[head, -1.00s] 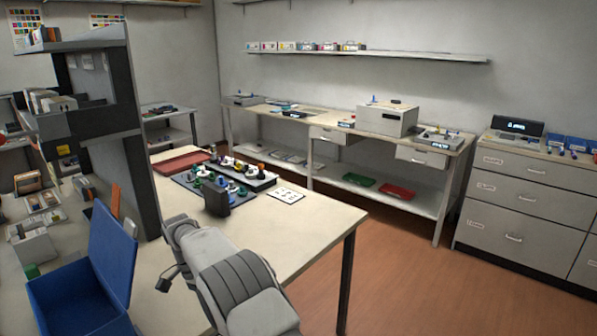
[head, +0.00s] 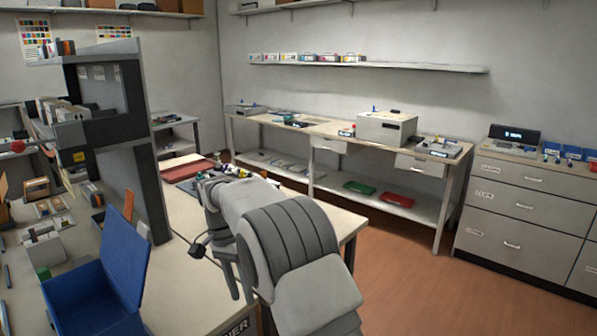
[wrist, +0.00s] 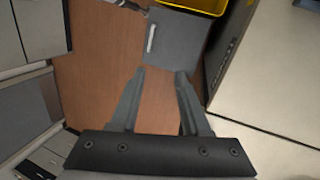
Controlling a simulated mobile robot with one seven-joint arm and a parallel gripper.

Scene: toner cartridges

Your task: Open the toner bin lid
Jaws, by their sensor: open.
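A dark surface with partly cut-off lettering ending in "NER" (head: 237,328) shows at the bottom edge of the head view, beside the table; it may be the toner bin, and most of it is out of frame or behind my arm. I cannot make out its lid. In the wrist view, my gripper (wrist: 160,72) is open and empty, with its fingers over brown floor. A grey box with a pale handle bar (wrist: 151,38) lies beyond the fingertips, apart from them. I cannot tell whether it is the toner bin.
A yellow tray (wrist: 192,5) is beyond the grey box. A pale worktop (wrist: 275,90) flanks the gripper on the right, and grey drawers (wrist: 35,25) stand left. A blue box (head: 88,300) with its lid raised sits on the table. Open floor (head: 420,270) lies right.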

